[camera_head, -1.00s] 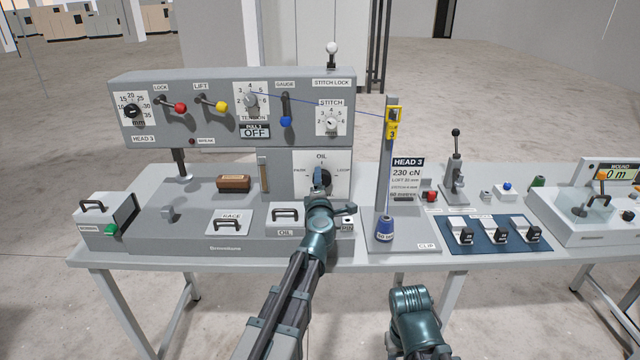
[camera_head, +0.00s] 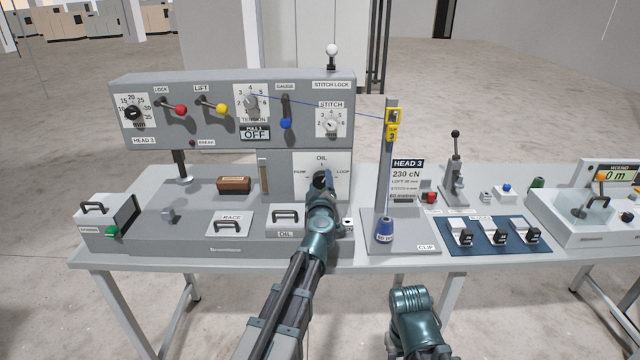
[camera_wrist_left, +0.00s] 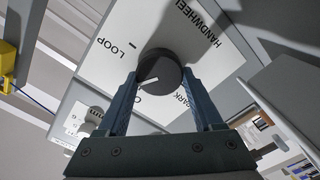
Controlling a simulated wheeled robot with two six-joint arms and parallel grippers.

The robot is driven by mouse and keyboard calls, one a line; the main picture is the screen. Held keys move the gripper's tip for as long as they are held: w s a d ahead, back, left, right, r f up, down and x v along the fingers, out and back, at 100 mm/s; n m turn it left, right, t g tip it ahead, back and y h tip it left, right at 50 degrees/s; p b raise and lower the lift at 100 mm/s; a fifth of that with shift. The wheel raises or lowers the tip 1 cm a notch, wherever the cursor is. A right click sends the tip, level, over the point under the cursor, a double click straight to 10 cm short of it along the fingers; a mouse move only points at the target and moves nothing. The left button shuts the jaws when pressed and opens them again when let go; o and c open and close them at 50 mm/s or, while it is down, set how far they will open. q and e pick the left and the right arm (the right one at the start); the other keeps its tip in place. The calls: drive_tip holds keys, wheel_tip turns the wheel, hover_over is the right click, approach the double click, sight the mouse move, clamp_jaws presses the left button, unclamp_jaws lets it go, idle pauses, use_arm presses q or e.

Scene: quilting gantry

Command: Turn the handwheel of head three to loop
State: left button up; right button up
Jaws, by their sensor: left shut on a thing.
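The handwheel of head three is a round black knob (camera_head: 319,178) on a white plate (camera_head: 308,162) marked PARK, OIL and LOOP. My left gripper (camera_head: 326,184) reaches up to it from the front and covers part of it. In the left wrist view, the gripper (camera_wrist_left: 160,80) is shut on the knob (camera_wrist_left: 163,68), one finger on each side. The knob's white line points away from PARK, apparently between the middle mark and LOOP; the exact setting is hard to tell. My right gripper is out of view; only a piece of that arm shows at the bottom.
The OIL lid (camera_head: 285,217) and RACE lid (camera_head: 230,222) with handles lie below the panel. Right of my arm stand a thread post (camera_head: 391,160) with a blue cone (camera_head: 384,230) and a HEAD 3 sign (camera_head: 408,178). A blue mat (camera_head: 480,243) with switches lies further right.

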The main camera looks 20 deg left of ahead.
use_arm(q)
drive_tip(key=m, duration=0.6)
drive_tip(key=shift+d+m, duration=0.2)
drive_tip(key=shift+m, duration=0.1)
drive_tip(key=m, duration=0.5)
drive_tip(key=shift+d, duration=0.15)
drive_tip(key=shift+m, duration=0.3)
drive_tip(key=o, duration=1.4)
drive_tip(key=shift+c, duration=0.2)
drive_tip(key=shift+s, duration=0.1)
